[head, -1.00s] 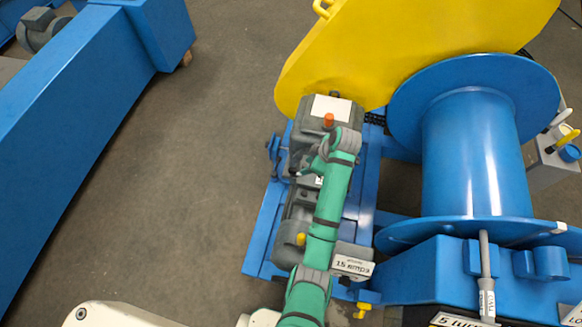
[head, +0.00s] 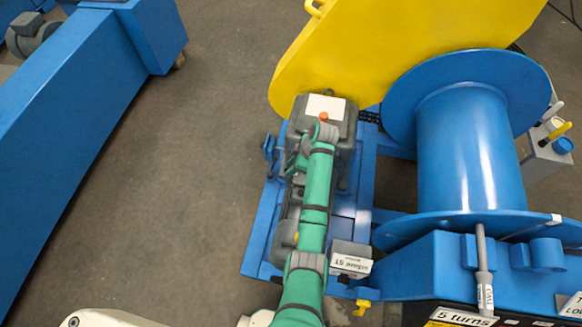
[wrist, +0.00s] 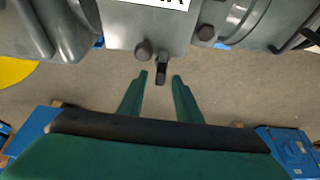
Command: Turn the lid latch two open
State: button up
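In the wrist view my gripper (wrist: 160,76) is open, with two green fingers apart. A small dark tab (wrist: 161,72), which looks like a latch, hangs from the edge of a grey housing (wrist: 120,22). The tab shows between the fingertips; I cannot tell whether either finger touches it. No label marks it as latch two. In the head view my gripper is mostly hidden by my green arm, beside the grey gearbox (head: 341,112) with a white label on top. The tab cannot be made out there.
A blue frame (head: 262,225) lies under the gearbox. The floor (head: 190,190) to the left is clear.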

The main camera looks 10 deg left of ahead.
jog(key=shift+a+f, duration=0.25)
jog(key=shift+f, duration=0.25)
grip_shut()
